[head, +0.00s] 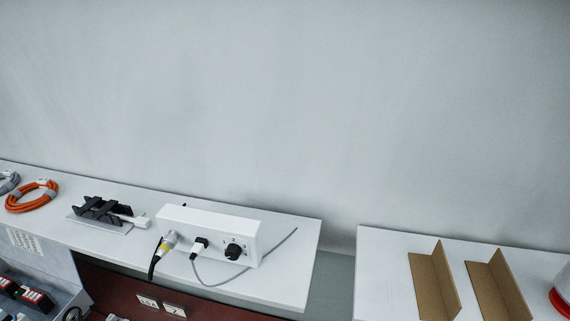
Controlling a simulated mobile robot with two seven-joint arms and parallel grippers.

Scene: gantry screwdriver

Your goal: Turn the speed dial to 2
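The speed dial (233,252) is a round black knob on the front face of a white control box (210,221), near its right end. Its pointer and any numbers around it are too small to read. To the left of the dial, a white plug (199,244) with a grey cable and a metal and yellow connector (167,243) with a black cable are in the same face. Neither of my grippers shows in the head view.
The box stands on a white shelf (290,280). A black holder (103,209) on a grey plate and an orange cable coil (34,198) lie to its left. A gap separates this shelf from a right table (385,275) with brown angled pieces (435,283). A red and white object (560,300) is at the right edge.

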